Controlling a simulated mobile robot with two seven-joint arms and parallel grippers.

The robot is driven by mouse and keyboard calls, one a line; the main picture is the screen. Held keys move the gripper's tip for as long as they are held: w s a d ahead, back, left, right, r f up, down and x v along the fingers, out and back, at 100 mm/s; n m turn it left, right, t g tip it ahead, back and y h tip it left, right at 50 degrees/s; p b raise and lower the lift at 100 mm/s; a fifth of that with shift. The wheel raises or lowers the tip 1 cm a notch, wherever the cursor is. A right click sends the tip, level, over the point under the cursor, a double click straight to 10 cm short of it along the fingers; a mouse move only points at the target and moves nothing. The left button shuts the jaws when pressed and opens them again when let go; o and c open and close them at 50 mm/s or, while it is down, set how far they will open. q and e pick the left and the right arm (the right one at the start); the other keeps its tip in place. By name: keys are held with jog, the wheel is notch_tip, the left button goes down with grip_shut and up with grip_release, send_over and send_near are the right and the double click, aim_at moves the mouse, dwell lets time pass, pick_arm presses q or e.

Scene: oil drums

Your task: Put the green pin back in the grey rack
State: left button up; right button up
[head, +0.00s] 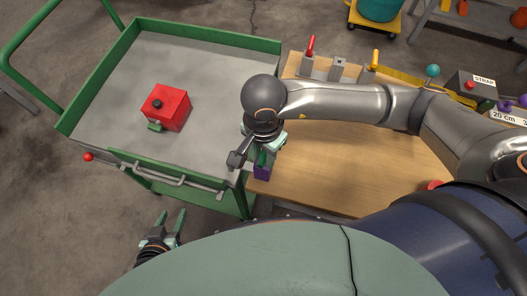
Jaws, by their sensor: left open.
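The grey rack (339,69) stands at the back of the wooden table. A red pin (310,46) stands in its left block and a yellow pin (375,58) in its right block. The middle block has no pin. My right gripper (262,154) points down at the table's left edge. A dark green piece (262,158), possibly the green pin, shows at its fingers, just above a purple block (262,172). The wrist covers much of this, so the grip is unclear. My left gripper (174,224) is open and empty, below the cart.
A green-framed cart (200,66) stands left of the table (330,160) with a red box (166,107) on it. A teal ball (432,71) and a strap box (472,88) are at the table's back right. The table's middle is clear.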

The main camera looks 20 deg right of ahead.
grip_shut()
jog(key=shift+r, duration=0.2)
jog(key=shift+r+p, duration=0.55)
jog(key=shift+r, duration=0.25)
jog(key=shift+r, duration=0.1)
jog(key=shift+r+p, duration=1.95)
jog(key=shift+r, duration=1.7)
jog(key=shift+r, duration=0.25)
notch_tip(320, 180, up, 12)
jog(key=p, duration=0.1)
jog(key=shift+r, duration=0.25)
